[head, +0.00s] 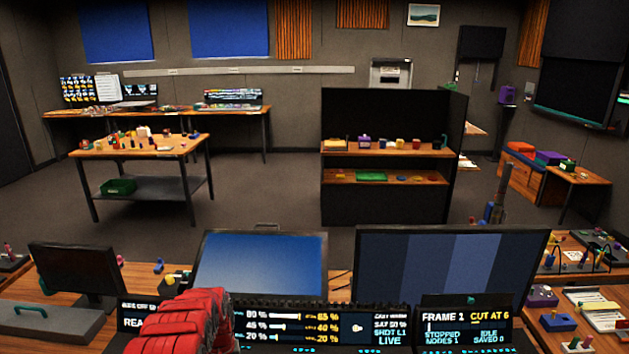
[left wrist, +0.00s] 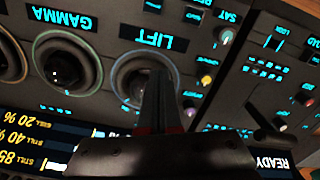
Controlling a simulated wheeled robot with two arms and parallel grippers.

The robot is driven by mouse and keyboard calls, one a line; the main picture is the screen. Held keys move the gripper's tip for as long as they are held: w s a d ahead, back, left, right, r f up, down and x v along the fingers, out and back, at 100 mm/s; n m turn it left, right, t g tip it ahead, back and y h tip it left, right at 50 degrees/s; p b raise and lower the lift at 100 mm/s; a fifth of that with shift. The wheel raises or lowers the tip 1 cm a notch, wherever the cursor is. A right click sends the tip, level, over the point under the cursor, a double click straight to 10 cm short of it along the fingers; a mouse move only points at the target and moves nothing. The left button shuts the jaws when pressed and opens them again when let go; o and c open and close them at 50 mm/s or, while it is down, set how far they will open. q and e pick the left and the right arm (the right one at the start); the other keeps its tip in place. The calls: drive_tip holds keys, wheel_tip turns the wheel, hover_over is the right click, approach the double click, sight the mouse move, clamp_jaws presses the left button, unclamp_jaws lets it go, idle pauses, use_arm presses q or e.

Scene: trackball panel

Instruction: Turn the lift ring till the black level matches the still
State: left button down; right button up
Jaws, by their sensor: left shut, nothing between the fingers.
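In the left wrist view the panel appears upside down. The lift ring (left wrist: 117,75) circles a dark trackball under the LIFT label (left wrist: 155,42). My left gripper (left wrist: 158,78) is shut and empty, its fingertips over this ring's trackball area and hiding part of it; contact cannot be told. In the head view my red left arm covers part of the console, hiding the rings. My right gripper is not in view.
The gamma ring (left wrist: 65,62) lies beside the lift ring, with small coloured knobs (left wrist: 207,80) on the other side. A blue monitor (head: 262,265) and a barred monitor (head: 450,270) stand behind the console. A display (head: 465,325) reads FRAME 1, STOPPED.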

use_arm(q)
wheel_tip(320, 180, up, 6)
drive_tip(key=p, duration=0.2)
drive_tip(key=shift+r, duration=0.2)
idle(0.4)
